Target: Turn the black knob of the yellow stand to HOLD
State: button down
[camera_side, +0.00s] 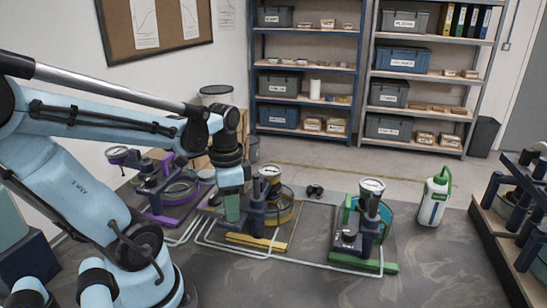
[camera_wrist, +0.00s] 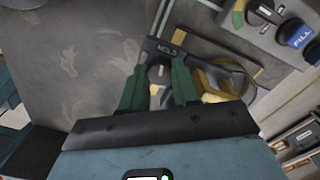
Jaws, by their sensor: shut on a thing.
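The yellow stand (camera_side: 258,243) is in the middle of the side view, with a round gauge (camera_side: 270,170) on top. Its yellow ring and base (camera_wrist: 222,78) show in the wrist view. My gripper (camera_side: 232,218) reaches down at the stand's left side. In the wrist view its two green fingers (camera_wrist: 158,88) point at the stand and are shut on the black knob, which they mostly hide. Just beyond the fingertips is a dark plate (camera_wrist: 171,49) with white letters that seem to read HOLD. The knob's pointing direction cannot be made out.
A purple stand (camera_side: 172,200) is at the left and a green stand (camera_side: 362,262) at the right. A blue part marked FILL (camera_wrist: 300,36) shows in the wrist view. White pipes (camera_side: 300,262) run along the floor. A white and green bottle (camera_side: 433,203) stands farther right.

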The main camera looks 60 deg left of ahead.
dwell(0.3)
jog(key=c, duration=0.8)
grip_release()
